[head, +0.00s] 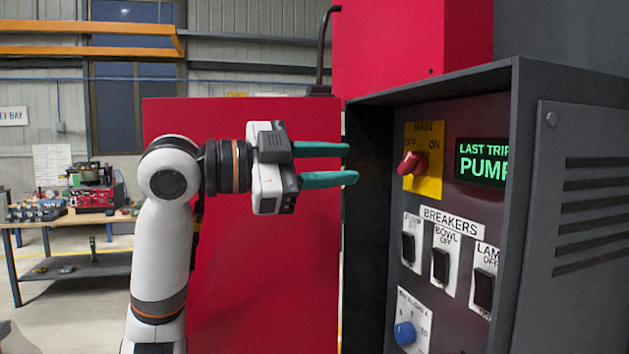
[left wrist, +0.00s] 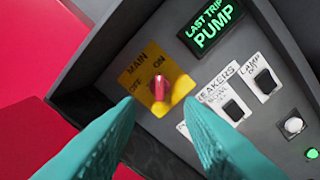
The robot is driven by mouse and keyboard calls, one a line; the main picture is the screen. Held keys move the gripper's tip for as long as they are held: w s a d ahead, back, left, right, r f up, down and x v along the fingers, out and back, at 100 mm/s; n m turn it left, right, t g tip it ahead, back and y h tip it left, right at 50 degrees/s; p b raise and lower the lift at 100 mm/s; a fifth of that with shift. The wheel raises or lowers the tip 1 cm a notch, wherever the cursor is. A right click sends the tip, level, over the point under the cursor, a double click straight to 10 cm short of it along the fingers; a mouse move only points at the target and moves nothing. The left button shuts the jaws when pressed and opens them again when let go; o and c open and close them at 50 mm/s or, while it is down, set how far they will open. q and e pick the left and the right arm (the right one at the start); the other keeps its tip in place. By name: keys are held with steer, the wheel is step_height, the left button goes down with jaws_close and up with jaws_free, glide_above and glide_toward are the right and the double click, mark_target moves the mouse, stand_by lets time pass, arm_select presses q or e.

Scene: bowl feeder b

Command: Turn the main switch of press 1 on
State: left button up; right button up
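The main switch (head: 412,163) is a red knob on a yellow plate (head: 429,187) marked MAIN, OFF and ON. The plate is on the recessed panel of a dark grey cabinet. I cannot tell for sure which mark the knob points to. In the left wrist view the knob (left wrist: 159,87) lies ahead of and between my teal fingertips. My left gripper (head: 352,163) is open and empty, to the left of the knob and apart from it, near the cabinet's left edge. My right gripper is not in view.
A green display (head: 482,162) reads LAST TRIP PUMP. Black breaker switches (head: 441,265) and a blue dial (head: 404,333) sit below the main switch. The cabinet's side walls (head: 516,200) stand out around the panel. A red machine body (head: 260,250) is behind my left arm.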

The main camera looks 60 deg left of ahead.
arm_select(q)
steer(key=v, duration=0.2)
steer(key=shift+s, duration=0.35)
